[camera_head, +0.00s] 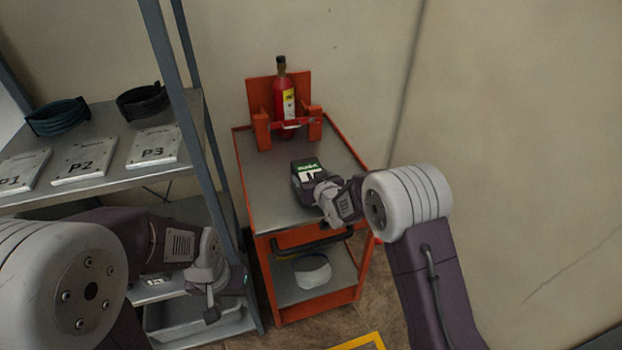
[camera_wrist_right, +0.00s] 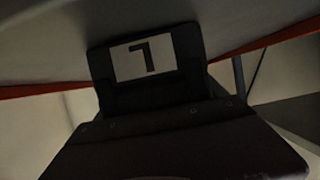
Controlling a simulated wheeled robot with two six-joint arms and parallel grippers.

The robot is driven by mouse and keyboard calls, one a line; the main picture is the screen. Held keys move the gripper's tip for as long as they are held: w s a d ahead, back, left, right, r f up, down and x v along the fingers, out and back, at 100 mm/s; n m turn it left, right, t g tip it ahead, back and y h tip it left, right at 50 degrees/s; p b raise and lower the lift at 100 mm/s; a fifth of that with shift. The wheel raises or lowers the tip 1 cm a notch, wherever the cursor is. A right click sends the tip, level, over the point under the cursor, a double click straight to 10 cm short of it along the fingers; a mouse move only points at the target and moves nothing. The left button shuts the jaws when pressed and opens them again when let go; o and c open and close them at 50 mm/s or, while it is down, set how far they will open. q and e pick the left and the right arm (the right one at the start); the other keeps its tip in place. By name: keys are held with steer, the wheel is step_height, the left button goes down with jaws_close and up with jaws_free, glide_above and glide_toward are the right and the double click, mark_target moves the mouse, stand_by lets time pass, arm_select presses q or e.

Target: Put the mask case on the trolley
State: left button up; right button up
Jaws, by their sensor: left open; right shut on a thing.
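The mask case (camera_head: 305,170) is a small dark case with a green and white label. It is in the grip of my right gripper (camera_head: 322,187), over the front half of the trolley's grey top. I cannot tell whether its underside touches the top. In the right wrist view a dark case with a white label (camera_wrist_right: 145,57) and a dark mark fills the middle, in dim light. The orange-red trolley (camera_head: 249,190) stands against the wall. My left gripper (camera_head: 213,297) is open and empty, low by the shelf, left of the trolley.
A red bottle (camera_head: 284,97) stands in an orange holder at the trolley's back. A pale round object (camera_head: 312,271) lies on the lower shelf.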

steer(key=shift+r, duration=0.1)
steer(key=o, duration=2)
steer(key=shift+c, duration=0.2)
steer(key=shift+r, duration=0.2)
steer(key=v, duration=1.2)
steer(key=shift+s+f+p, duration=0.15)
steer(key=shift+p, duration=0.2)
